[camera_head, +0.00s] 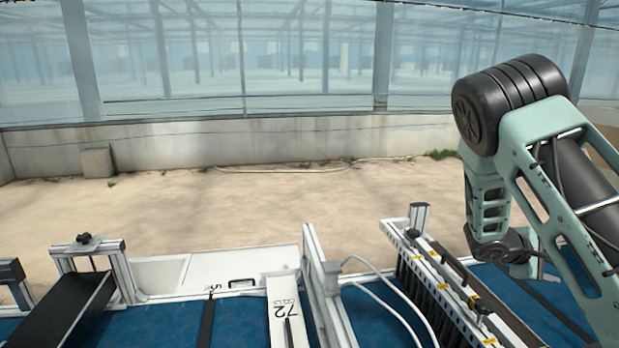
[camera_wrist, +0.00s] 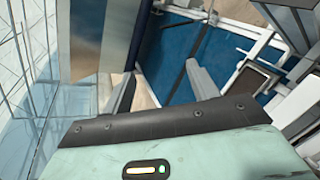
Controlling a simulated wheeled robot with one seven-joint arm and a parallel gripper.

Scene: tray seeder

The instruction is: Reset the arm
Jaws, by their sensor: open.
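My gripper (camera_wrist: 160,70) shows in the wrist view with its two grey fingers wide apart and nothing between them. Beyond the fingers lie a blue surface and part of a white frame, seen at a tilt. In the head view my arm (camera_head: 540,130) is raised and bent at the right side, in pale green and black. I cannot make out my gripper's fingers in that view.
The seeder's blue bed (camera_head: 165,325) spans the bottom of the head view. A black-bristled white rail (camera_head: 450,285) stands near my arm, with white hoses (camera_head: 385,275) beside it. A black belt (camera_head: 65,310) slopes at the left. Open sandy floor (camera_head: 230,210) lies beyond.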

